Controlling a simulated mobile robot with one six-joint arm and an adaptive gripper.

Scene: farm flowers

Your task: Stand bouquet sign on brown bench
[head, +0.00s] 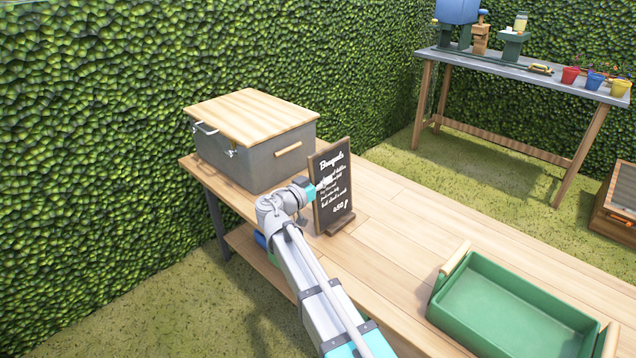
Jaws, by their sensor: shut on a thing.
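The bouquet sign (335,190) is a dark board with white writing headed "Bouquets" and a wooden frame and foot. It is upright at the front left part of the brown bench (400,230), in front of the grey box. Its foot looks to be at the bench top; I cannot tell whether it touches. My gripper (316,192) is at the sign's left edge, shut on it. The fingertips are partly hidden by my arm and the sign.
A grey box (250,160) with a wooden lid stands at the bench's back left. A green tray (510,305) with wooden handles is at the bench's right. The bench top between sign and tray is clear. A hedge (150,80) rises behind. Another table (540,80) holds coloured pots.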

